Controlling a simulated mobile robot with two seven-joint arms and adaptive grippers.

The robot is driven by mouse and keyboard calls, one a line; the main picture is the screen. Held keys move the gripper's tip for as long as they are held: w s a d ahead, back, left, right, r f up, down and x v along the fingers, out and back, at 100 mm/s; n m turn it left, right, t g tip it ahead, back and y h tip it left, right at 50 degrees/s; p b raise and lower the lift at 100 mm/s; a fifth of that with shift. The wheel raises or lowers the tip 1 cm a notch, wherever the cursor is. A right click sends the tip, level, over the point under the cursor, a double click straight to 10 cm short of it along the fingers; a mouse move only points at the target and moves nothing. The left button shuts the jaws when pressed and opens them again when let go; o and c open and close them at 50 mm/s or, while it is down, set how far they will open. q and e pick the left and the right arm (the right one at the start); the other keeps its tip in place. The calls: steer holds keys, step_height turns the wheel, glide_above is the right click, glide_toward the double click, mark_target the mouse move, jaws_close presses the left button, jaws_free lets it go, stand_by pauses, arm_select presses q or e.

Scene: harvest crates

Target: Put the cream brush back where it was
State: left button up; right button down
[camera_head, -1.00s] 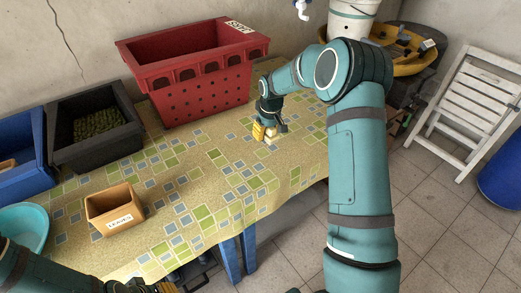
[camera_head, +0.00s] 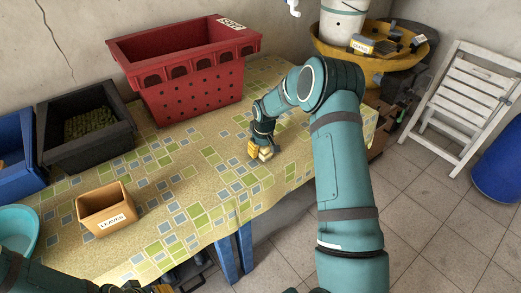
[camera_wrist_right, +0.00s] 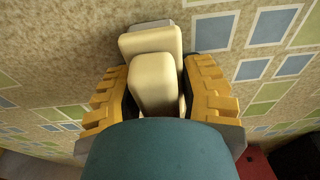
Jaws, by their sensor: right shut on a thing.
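My right gripper (camera_head: 259,150) is over the patterned tabletop, right of the red crate and close to the table's front edge. Its yellow fingers are shut on the cream brush (camera_head: 266,155). In the right wrist view the pale, blocky brush (camera_wrist_right: 155,82) sits between the two fingers, with a wider end beyond them. I cannot tell whether it touches the cloth. My left gripper (camera_head: 150,289) shows only partly at the bottom edge, and its jaws are unclear.
The red crate (camera_head: 190,90) stands at the back. A black crate (camera_head: 85,150) with green produce and a blue crate (camera_head: 20,180) are at left. A small tan box (camera_head: 105,220) labelled LEAVES and a turquoise basin (camera_head: 18,228) are nearer. A yellow tub (camera_head: 372,64) stands beyond the table.

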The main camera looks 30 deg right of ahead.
steer(key=shift+f, duration=0.15)
steer(key=c, duration=0.6)
jaws_free()
steer(key=shift+o, duration=0.2)
steer(key=shift+r, duration=0.25)
steer(key=r, duration=0.4)
steer(key=s+r+p, duration=0.1)
steer(key=r, duration=0.2)
steer(key=r+p, duration=0.1)
steer(key=r, duration=0.3)
steer(key=shift+s+r, duration=0.35)
steer(key=shift+s, duration=0.05)
